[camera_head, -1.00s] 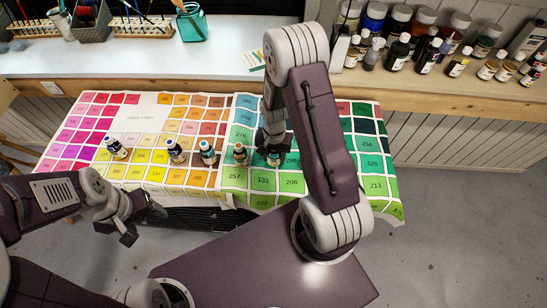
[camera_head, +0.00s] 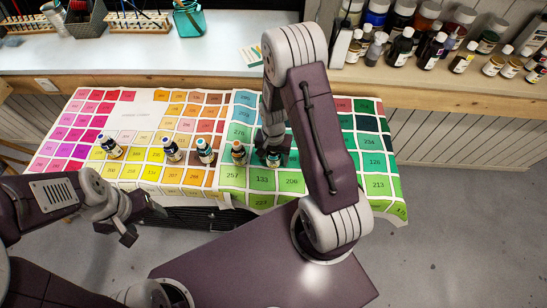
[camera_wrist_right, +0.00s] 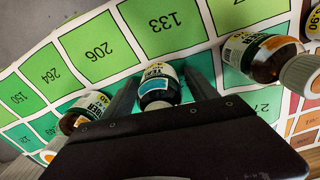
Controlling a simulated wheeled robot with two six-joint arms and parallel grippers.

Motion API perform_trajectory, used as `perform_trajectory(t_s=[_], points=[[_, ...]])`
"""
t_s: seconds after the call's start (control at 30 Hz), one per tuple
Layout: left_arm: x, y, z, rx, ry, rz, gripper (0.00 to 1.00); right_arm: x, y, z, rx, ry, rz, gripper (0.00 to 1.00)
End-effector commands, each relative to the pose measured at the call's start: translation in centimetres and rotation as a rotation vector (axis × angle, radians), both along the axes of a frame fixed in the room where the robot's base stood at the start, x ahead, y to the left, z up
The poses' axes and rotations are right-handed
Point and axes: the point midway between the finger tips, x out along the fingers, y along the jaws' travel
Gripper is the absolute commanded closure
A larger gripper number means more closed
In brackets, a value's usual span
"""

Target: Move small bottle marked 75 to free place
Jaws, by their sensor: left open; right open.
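Several small dark bottles with printed labels stand in a row on the colour-chart cloth (camera_head: 130,113). One small bottle (camera_wrist_right: 158,86) with a pale and teal label stands between the two fingers of my right gripper (camera_wrist_right: 160,90) in the right wrist view. The fingers are apart, one on each side of it; contact is not clear. In the head view my right gripper (camera_head: 273,148) is low at this bottle, partly hidden by my arm. I cannot read 75 on any label. My left gripper (camera_head: 144,224) is open and empty, in front of the cloth.
A neighbouring bottle (camera_head: 239,153) stands just left of my right gripper; another (camera_wrist_right: 86,112) shows on its other side in the wrist view. More bottles (camera_head: 205,152) stand further left. The cloth's front right (camera_head: 378,184) is clear. Many bottles (camera_head: 402,46) crowd the back-right shelf.

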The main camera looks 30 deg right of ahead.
Motion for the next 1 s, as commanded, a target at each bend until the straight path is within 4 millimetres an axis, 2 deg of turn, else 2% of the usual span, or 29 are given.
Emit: perform_trajectory(t_s=[0.13,0.3,0.5,0.63,0.8,0.87,1.0], points=[[0.0,0.0,0.5,0.0,0.0,0.0,0.33,0.1,0.0,2.4,0.0,-0.005,0.0,0.33],[0.0,0.0,1.0,0.0,0.0,0.0,0.33,0.2,0.0,6.6,-0.001,-0.007,0.0,0.33],[0.0,0.0,1.4,0.0,0.0,0.0,0.33,0.1,0.0,10.6,-0.001,-0.006,0.0,0.33],[0.0,0.0,1.5,0.0,0.0,0.0,0.33,0.1,0.0,12.0,0.0,-0.003,0.0,0.33],[0.0,0.0,1.5,0.0,0.0,0.0,0.33,0.0,0.1,12.4,-0.001,-0.002,0.005,0.33],[0.0,0.0,1.5,0.0,0.0,0.0,0.33,-0.7,0.7,13.0,0.0,-0.013,0.069,0.33],[0.0,0.0,1.5,0.0,0.0,0.0,0.33,-5.1,3.4,15.4,-0.006,-0.069,0.422,0.33]])
